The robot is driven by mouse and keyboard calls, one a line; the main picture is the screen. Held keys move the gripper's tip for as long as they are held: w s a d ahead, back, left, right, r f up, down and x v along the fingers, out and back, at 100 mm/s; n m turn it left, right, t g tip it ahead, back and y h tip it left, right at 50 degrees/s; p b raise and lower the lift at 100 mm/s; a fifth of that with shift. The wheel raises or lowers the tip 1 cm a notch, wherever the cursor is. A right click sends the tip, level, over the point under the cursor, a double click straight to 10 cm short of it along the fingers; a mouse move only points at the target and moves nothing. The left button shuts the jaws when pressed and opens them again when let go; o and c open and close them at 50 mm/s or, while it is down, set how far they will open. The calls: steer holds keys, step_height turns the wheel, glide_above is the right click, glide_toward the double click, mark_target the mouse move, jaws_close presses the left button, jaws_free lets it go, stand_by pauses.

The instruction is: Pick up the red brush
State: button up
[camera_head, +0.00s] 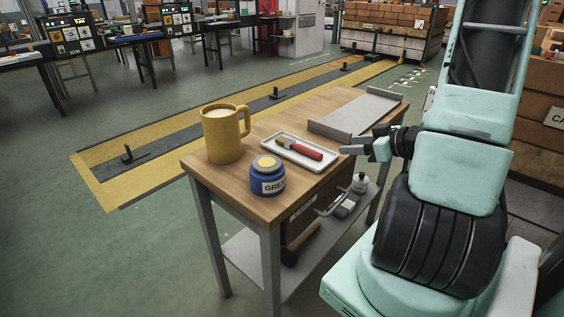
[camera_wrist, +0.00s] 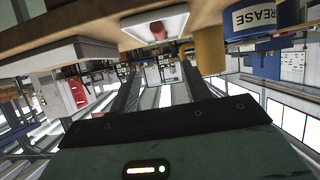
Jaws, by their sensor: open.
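The red brush (camera_head: 305,151) lies in a white tray (camera_head: 277,158) on a small wooden-topped table. Its handle is red and its bristle end, toward the left, is tan. In the wrist view the brush (camera_wrist: 158,31) shows foreshortened in the tray (camera_wrist: 178,22), near the top of an upside-down picture. My gripper (camera_head: 346,147) is in the air just right of the brush and tray, apart from them. Its fingers point left toward the brush. The gripper (camera_wrist: 157,97) is open, with nothing between its fingers.
A yellow mug (camera_head: 221,140) and a blue grease jar (camera_head: 266,182) stand left and front of the tray. A grey metal channel (camera_head: 352,115) lies behind it. The table's lower shelf (camera_head: 247,256) holds a bottle (camera_head: 360,183) and other items.

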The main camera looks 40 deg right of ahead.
steer(key=b, duration=0.1)
glide_toward(308, 149)
steer(key=x, duration=0.5)
steer(key=shift+w+a+r, duration=0.1)
steer(key=shift+w+r, duration=0.05)
steer(key=shift+w, duration=0.1)
steer(key=x, duration=0.5)
steer(key=shift+d+f, duration=0.2)
jaws_close()
